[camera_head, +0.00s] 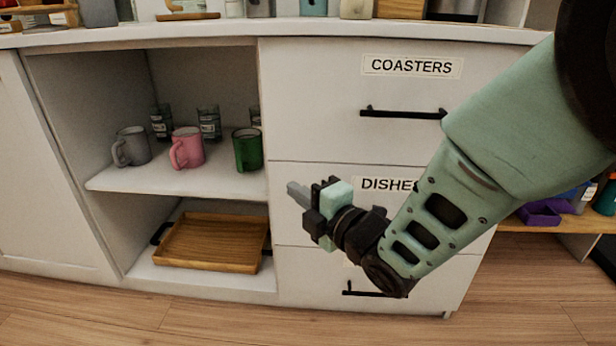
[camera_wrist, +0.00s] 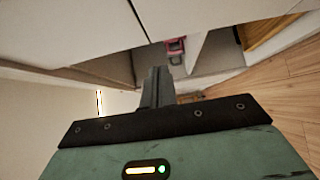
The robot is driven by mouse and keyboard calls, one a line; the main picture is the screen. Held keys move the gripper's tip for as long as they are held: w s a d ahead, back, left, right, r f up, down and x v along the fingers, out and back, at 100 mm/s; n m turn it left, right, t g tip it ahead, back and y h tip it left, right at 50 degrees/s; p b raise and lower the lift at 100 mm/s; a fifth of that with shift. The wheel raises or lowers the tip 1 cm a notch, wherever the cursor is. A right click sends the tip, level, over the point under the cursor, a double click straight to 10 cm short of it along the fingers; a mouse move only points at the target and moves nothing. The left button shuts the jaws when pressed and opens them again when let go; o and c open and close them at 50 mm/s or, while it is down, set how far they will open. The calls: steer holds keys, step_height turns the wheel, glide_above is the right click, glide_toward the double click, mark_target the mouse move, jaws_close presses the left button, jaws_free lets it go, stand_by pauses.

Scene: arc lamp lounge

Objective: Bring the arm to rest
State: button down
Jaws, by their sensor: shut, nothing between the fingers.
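My gripper (camera_head: 292,188) is shut and empty in the head view. It hangs in front of the white cabinet's drawer column, left of the DISHES label, with its fingers pointing left toward the open shelf compartment. In the wrist view the closed fingers (camera_wrist: 158,85) show at the centre, with nothing between them. My green arm reaches in from the upper right and covers part of the DISHES drawer front (camera_head: 305,220). Whether the fingers touch the cabinet cannot be told.
The open compartment holds a grey mug (camera_head: 133,146), a pink mug (camera_head: 188,149), a green mug (camera_head: 247,150) and several glasses on its shelf (camera_head: 150,179). A wooden tray (camera_head: 212,243) lies below. The COASTERS drawer (camera_head: 320,95) is shut; its black handle (camera_head: 403,113) protrudes. Wooden floor is clear in front.

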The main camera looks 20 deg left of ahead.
steer(key=s+d+r+m+g+h+p, duration=0.1)
steer(key=d+r+m+h+p, duration=0.1)
steer(key=d+m+h+p, duration=0.3)
steer(key=s+d+r+m+h, duration=0.1)
steer(key=s+d+m, duration=0.15)
steer(key=d, duration=0.35)
steer(key=s+d+r+m+g+h+p, duration=0.1)
steer(key=d+r+m+h+p, duration=0.15)
steer(key=d+m, duration=0.3)
steer(key=s+d+r+m+g+h+p, duration=0.3)
steer(key=s+d+m, duration=0.2)
steer(key=s+d, duration=0.3)
steer(key=s+d+r+m+g+h+p, duration=0.3)
steer(key=s+d+m+g+h, duration=0.1)
steer(key=s+d, duration=0.5)
step_height(320, 180, up, 38)
steer(key=p, duration=3.7)
steer(key=shift+m+p, duration=0.3)
steer(key=shift+p, duration=0.1)
